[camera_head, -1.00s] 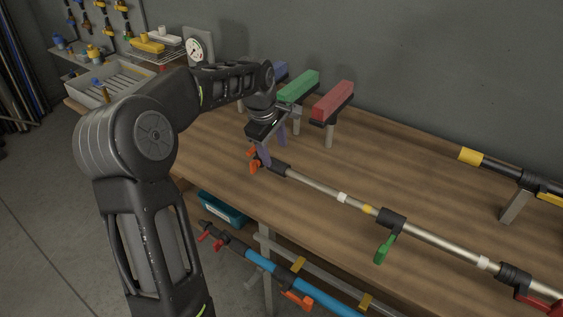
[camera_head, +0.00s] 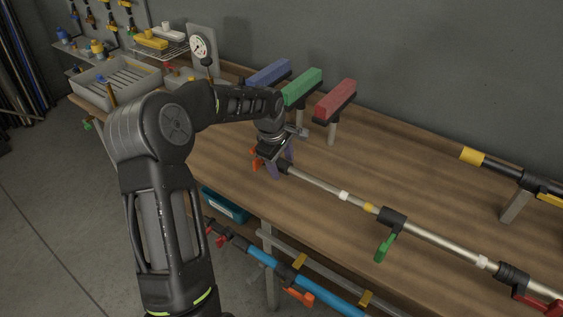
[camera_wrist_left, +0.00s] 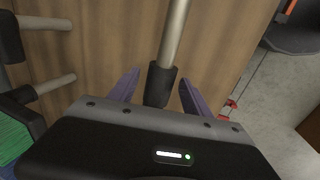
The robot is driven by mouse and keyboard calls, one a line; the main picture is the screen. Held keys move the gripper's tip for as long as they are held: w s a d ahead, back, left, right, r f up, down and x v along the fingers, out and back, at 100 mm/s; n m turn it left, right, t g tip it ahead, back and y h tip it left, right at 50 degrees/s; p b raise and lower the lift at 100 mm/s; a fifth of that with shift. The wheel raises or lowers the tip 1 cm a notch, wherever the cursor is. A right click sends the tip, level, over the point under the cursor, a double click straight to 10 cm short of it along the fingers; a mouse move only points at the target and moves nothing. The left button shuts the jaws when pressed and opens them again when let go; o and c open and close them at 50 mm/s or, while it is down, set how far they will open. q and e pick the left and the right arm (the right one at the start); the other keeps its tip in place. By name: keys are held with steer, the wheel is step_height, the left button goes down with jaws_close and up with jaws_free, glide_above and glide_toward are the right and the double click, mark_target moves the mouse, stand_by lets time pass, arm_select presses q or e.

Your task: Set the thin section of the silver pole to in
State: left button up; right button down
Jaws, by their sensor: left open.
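The silver pole (camera_head: 435,239) runs over the bench from centre to lower right. Its thinner section (camera_head: 318,183) is on the left and ends in a black grip (camera_head: 286,169). A black clamp with a green lever (camera_head: 384,247) sits mid-pole, the lever sticking out toward the front. White and yellow rings show left of that clamp. My left gripper (camera_head: 280,165) is open at the black end. In the wrist view, the purple fingers stand on either side of the black grip (camera_wrist_left: 159,86), with gaps. The right gripper is not in view.
Blue, green (camera_head: 303,88) and red (camera_head: 336,99) blocks on posts stand behind the gripper. A yellow-ended pole (camera_head: 471,156) lies at the right. A blue pole (camera_head: 330,302) is below the bench front. A grey tray (camera_head: 115,82) and gauge stand at back left.

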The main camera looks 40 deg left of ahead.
arm_select(q)
steer(key=shift+c, duration=0.4)
jaws_close()
stand_by(0.9)
